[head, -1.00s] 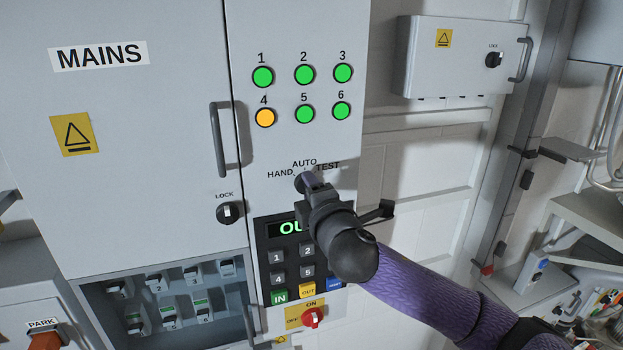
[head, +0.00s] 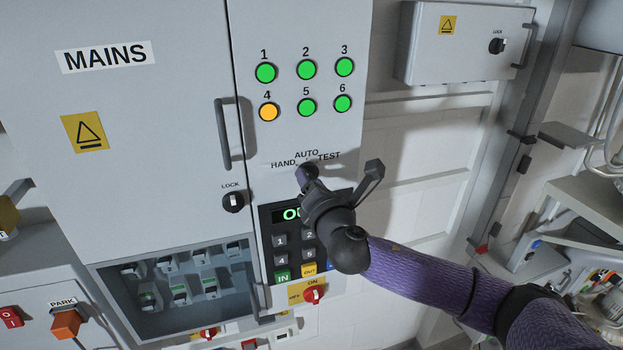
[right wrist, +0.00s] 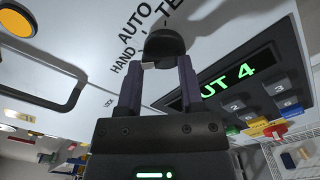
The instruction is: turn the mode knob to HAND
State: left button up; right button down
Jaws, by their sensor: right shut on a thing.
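The mode knob (head: 311,167) is a dark round knob on the grey panel, below the labels HAND, AUTO and TEST. My right gripper (head: 304,176) is at the knob and covers part of it in the head view. In the right wrist view, the fingers of my right gripper (right wrist: 161,68) are on either side of the black knob (right wrist: 165,43), shut on it. The HAND label (right wrist: 122,54) shows to the left of the knob there. I cannot tell clearly which label the knob points to. My left gripper is not in view.
A keypad with a green display (head: 290,214) lies just below the knob. A red ON/OFF switch (head: 314,295) is under it. A LOCK knob (head: 233,202) and a door handle (head: 223,134) are to the left. Green lamps and an orange lamp (head: 269,112) sit above.

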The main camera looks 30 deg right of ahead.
dwell(0.5)
jog(key=shift+c, duration=1.2)
grip_release()
jog(key=b+v, duration=0.3)
jog(key=v, duration=0.7)
jog(key=shift+d, duration=0.15)
